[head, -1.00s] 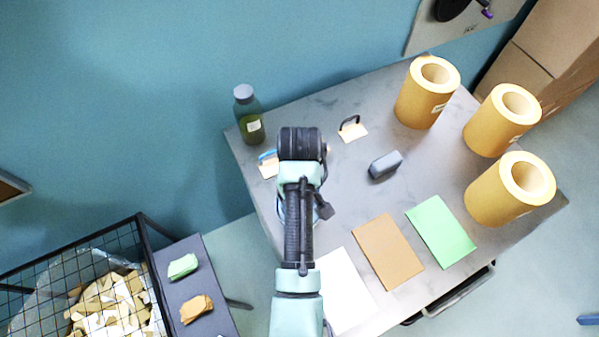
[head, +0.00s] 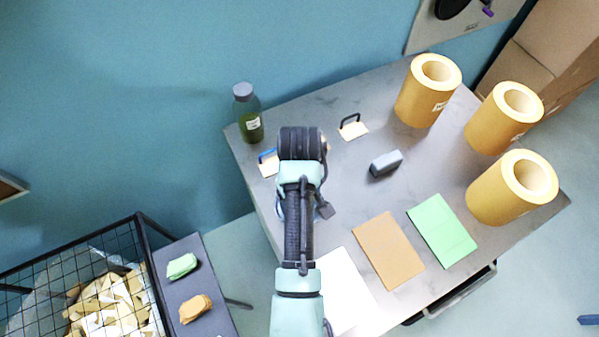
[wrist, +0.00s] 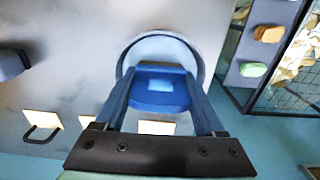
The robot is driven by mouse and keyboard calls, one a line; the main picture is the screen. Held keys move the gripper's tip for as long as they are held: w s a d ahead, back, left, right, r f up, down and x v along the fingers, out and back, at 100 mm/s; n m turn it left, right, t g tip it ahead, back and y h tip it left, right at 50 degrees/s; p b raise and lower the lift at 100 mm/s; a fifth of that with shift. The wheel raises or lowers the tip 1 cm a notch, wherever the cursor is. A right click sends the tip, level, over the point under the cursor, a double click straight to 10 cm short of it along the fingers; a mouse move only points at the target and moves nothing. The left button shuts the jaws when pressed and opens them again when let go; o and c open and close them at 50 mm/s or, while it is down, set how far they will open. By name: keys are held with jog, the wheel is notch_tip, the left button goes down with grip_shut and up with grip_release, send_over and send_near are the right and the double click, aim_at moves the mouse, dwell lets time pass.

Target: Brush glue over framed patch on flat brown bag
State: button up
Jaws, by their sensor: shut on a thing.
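The flat brown bag (head: 388,250) lies on the table between a white sheet and a green one. I cannot make out a framed patch on it. In the wrist view my gripper (wrist: 160,82) is shut on a blue thing (wrist: 158,98) with a pale blue square on its face, likely the brush. Its working end is hidden. It is over a round pale-rimmed dish (wrist: 132,55), likely the glue pot; I cannot tell whether it touches. In the head view my arm hides the gripper and most of the dish.
A white sheet (head: 343,290) and a green bag (head: 442,231) flank the brown one. A grey block (head: 386,163), a black-handled card (head: 353,130) and a blue-handled card (head: 268,163) lie behind. A bottle (head: 248,115) stands back left, several kraft rolls (head: 500,190) right.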

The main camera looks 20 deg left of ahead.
jog(key=shift+s+f, duration=0.1)
jog(key=shift+f, duration=0.45)
dwell(1.7)
notch_tip(320, 180, up, 7)
jog(key=p, duration=0.7)
jog(key=shift+r, duration=0.1)
dwell(0.9)
